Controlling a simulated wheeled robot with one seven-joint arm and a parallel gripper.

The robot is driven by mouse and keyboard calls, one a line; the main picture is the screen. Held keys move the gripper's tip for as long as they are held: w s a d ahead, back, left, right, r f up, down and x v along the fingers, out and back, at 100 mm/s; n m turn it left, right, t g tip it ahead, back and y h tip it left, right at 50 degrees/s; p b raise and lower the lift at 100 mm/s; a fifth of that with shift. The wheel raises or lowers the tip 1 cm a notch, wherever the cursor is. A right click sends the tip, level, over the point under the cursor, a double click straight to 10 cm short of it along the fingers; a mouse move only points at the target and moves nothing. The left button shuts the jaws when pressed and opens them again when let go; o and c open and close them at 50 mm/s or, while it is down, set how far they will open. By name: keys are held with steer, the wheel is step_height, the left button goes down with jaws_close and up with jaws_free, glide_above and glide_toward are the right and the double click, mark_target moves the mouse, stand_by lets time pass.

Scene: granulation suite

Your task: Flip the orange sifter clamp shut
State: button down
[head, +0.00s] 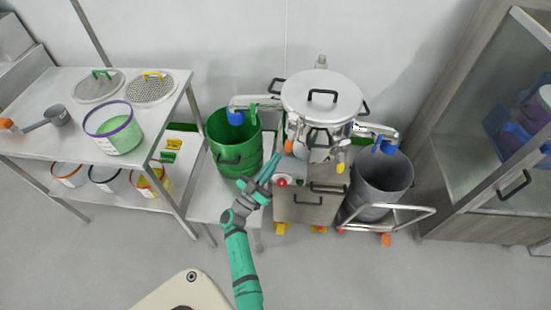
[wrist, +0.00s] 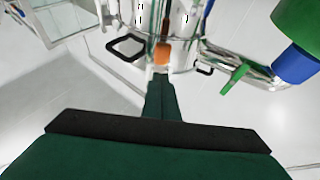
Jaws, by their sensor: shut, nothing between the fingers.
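The sifter (head: 322,96) is a round steel body with a flat lid and black handles, at the back centre in the head view. Its orange clamp (head: 288,146) is a small orange tip on the front left of the body. In the wrist view the orange clamp (wrist: 162,53) shows as an orange block at the end of a brown bar, against the steel body. My gripper (head: 276,158) is shut and empty, just below and left of the clamp. In the wrist view its fingertips (wrist: 161,78) point at the orange block; I cannot tell whether they touch.
A green clamp (head: 271,84) is on the left outlet and a yellow one (head: 340,161) on the front right. A green bin (head: 234,142) stands left, a grey bin (head: 381,184) right on a trolley. A red button (head: 282,182) is below my gripper. Front floor is clear.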

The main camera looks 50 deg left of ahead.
steer(key=s+f, duration=0.4)
steer(key=f, duration=0.4)
steer(key=shift+s+d+f, duration=0.3)
steer(key=shift+f, duration=0.1)
steer(key=shift+w, duration=0.1)
steer(key=w+d+f+g+h, duration=0.1)
steer(key=d+f+g+h, duration=0.25)
steer(key=d+f, duration=0.75)
steer(key=s+d+f+g, duration=0.4)
steer(key=s+d+f, duration=0.15)
steer(key=d, duration=0.45)
steer(key=s+d+f+g, duration=0.45)
steer(key=s+d, duration=0.25)
steer(key=d, duration=0.3)
steer(key=s+d+r+t, duration=0.1)
steer(key=s+d+r, duration=0.2)
steer(key=r, duration=0.8)
steer(key=s+d+r+m+t, duration=0.1)
steer(key=d+r, duration=0.5)
steer(key=r, duration=0.6)
steer(key=s+d+r+m+t, duration=0.1)
steer(key=s+d+r, duration=0.4)
steer(key=r, duration=0.6)
steer(key=shift+s+d+r+t+h, duration=0.15)
steer(key=shift+s+t+h, duration=0.3)
steer(key=shift+t, duration=0.45)
